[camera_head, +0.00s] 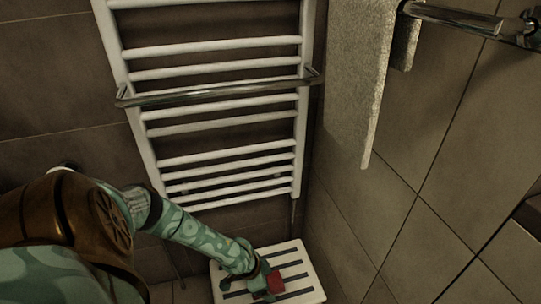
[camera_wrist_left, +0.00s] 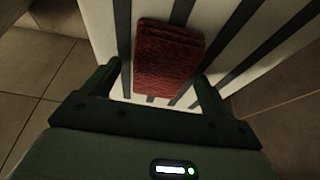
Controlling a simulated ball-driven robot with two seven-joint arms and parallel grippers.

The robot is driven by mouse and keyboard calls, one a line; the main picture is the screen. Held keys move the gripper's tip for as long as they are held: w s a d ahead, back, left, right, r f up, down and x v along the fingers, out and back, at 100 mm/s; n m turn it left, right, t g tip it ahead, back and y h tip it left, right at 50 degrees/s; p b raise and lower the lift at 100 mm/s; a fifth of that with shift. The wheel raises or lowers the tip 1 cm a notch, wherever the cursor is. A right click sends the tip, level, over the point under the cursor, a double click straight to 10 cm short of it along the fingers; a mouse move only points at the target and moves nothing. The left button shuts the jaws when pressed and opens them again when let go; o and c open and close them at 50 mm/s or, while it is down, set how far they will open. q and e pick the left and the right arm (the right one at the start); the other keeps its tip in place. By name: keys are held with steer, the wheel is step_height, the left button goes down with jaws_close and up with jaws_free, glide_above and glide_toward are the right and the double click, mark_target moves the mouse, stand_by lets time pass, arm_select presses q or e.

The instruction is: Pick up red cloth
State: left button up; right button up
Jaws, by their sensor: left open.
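The red cloth (camera_head: 275,282) lies folded on a white slatted stool (camera_head: 301,262) low in the corner, partly hidden by my left gripper in the head view. In the left wrist view the cloth (camera_wrist_left: 167,58) is a dark red, textured, folded rectangle on the white slats. My left gripper (camera_head: 263,284) is over the stool at the cloth. In the left wrist view its two fingers (camera_wrist_left: 159,80) are open, one on each side of the cloth's near end. I cannot tell whether they touch it. My right gripper is not in view.
A white towel radiator (camera_head: 225,92) with a chrome bar (camera_head: 215,94) stands on the wall behind the stool. A grey towel (camera_head: 352,75) hangs from a chrome rail (camera_head: 455,17) at the upper right. Tiled walls close in the corner.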

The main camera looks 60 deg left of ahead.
arm_select(q)
steer(key=shift+r, duration=0.1)
steer(key=shift+f, duration=0.3)
stand_by(0.3)
steer(key=c, duration=1.1)
steer(key=shift+c, duration=0.2)
